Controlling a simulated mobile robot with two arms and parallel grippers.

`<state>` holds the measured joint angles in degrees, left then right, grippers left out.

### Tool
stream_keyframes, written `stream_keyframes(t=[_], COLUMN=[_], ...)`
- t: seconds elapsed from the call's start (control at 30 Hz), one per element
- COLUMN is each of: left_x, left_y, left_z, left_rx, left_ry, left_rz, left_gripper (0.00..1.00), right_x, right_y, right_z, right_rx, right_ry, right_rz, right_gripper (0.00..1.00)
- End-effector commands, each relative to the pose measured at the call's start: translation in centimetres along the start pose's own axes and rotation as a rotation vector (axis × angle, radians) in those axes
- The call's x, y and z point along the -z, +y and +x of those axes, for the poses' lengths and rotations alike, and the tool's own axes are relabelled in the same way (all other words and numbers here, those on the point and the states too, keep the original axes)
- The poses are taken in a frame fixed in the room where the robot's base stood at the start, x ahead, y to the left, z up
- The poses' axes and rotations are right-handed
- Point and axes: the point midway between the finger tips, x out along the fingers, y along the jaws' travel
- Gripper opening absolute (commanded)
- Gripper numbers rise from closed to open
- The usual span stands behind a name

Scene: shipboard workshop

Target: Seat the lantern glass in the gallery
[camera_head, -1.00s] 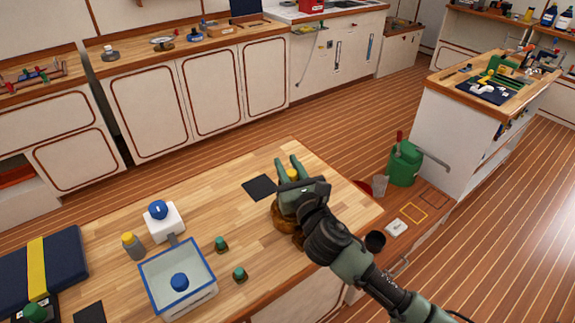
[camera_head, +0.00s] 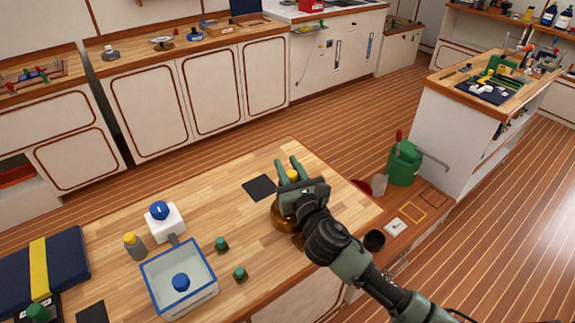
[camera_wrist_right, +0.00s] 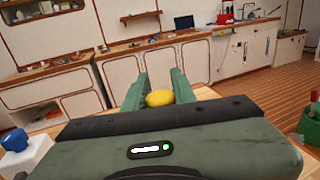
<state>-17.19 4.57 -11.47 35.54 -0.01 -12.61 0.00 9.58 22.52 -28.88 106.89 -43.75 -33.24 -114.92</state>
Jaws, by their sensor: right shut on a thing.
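My right gripper (camera_head: 289,171) is over the right part of the near wooden table, its fingers pointing away from me. Its fingers close on a yellow knob (camera_head: 292,175), apparently the top of the lantern glass. The knob also shows between the fingers in the right wrist view (camera_wrist_right: 159,98). The glass itself is hidden behind the gripper body. A round amber-brown, brass-like base (camera_head: 282,217), likely the lantern with its gallery, shows just below the gripper. Whether glass and gallery touch is hidden. My left gripper is not in view.
On the table are a blue-rimmed tray (camera_head: 178,278), a white block with a blue knob (camera_head: 161,224), a grey bottle (camera_head: 134,247), small green-topped pieces (camera_head: 221,245) and a dark mat (camera_head: 259,188). A green can (camera_head: 403,164) stands beyond the right edge. The table's middle is clear.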

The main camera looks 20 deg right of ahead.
Motion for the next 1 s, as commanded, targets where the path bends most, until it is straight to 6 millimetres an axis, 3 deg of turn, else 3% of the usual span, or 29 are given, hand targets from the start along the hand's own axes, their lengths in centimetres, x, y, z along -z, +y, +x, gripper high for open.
stream_keyframes(t=[1.0], left_x=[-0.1], left_y=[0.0], left_z=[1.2], left_rx=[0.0], left_ry=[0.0], left_rz=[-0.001], left_gripper=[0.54], right_x=[1.7], right_y=[0.0], right_z=[0.0], right_rx=[-0.001], right_ry=[-0.001], right_rz=[0.0], right_gripper=[0.0])
